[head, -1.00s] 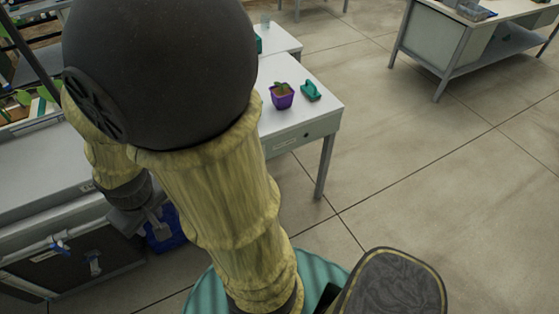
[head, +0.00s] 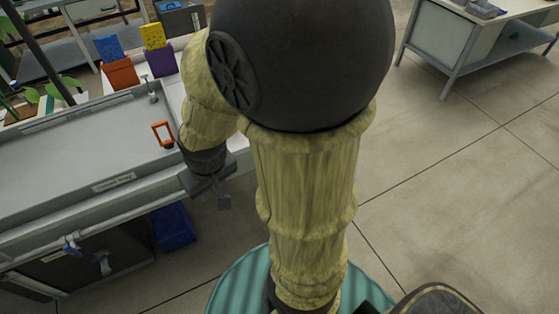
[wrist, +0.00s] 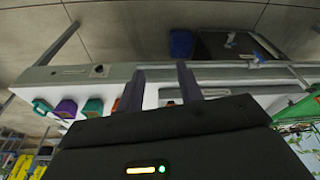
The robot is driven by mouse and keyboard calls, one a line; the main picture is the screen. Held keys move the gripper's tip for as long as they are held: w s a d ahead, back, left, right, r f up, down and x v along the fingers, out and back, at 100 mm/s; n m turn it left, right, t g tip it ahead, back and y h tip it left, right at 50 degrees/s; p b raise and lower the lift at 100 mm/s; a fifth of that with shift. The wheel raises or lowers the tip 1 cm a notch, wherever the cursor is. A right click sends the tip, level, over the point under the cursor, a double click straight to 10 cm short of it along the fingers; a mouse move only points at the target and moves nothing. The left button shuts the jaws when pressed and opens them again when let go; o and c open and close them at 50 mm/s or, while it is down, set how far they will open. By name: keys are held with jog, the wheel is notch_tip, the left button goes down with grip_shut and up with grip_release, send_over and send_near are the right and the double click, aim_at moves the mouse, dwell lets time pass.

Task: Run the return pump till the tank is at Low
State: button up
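A dark tank-like box (head: 85,270) stands under the grey bench at lower left in the head view; it also shows in the wrist view (wrist: 228,46). Blue-and-grey valve-like fittings (head: 72,247) sit on its front. I cannot make out a level mark, and I cannot tell which part is the return pump or its switch. An orange handle-like frame (head: 163,134) is at the bench tray's right end, close to my arm. My gripper (wrist: 160,75) is open, its two fingers apart with nothing between them. In the head view it hangs beside the bench's right end.
The grey tray bench (head: 60,165) fills the left. Orange (head: 121,73) and purple (head: 160,60) containers stand behind it. A blue bin (head: 173,228) is on the floor below. Floor on the right is clear.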

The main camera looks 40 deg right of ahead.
jog(key=o, duration=0.5)
jog(key=shift+d+f, duration=0.1)
jog(key=shift+f, duration=0.1)
jog(key=w+d+f+m+t+y+b, duration=0.15)
jog(key=d+f+m+b, duration=0.4)
jog(key=f, duration=0.55)
jog(key=w+d+f+m+t+b, duration=0.2)
jog(key=d+f+m+b, duration=0.4)
jog(key=f, duration=0.6)
jog(key=w+d+f+m+t+y+b, duration=0.15)
jog(key=d+f+b, duration=0.25)
jog(key=f+b, duration=0.55)
jog(key=d+f+m+t+h+b, duration=0.1)
jog(key=d+m+t+h+b, duration=0.1)
jog(key=d+m+t+b, duration=0.1)
jog(key=s+d+f+m+t+h+b, duration=0.1)
jog(key=d+f+m+t+h+b, duration=0.1)
jog(key=d+m, duration=0.4)
jog(key=s+d+f+m+t+h+b, duration=0.1)
jog(key=d+m+t+h+b, duration=0.2)
jog(key=m, duration=0.4)
jog(key=shift+d+f+m+t+b, duration=0.25)
jog(key=shift+d+m+t+b, duration=0.25)
jog(key=shift+d+t, duration=0.45)
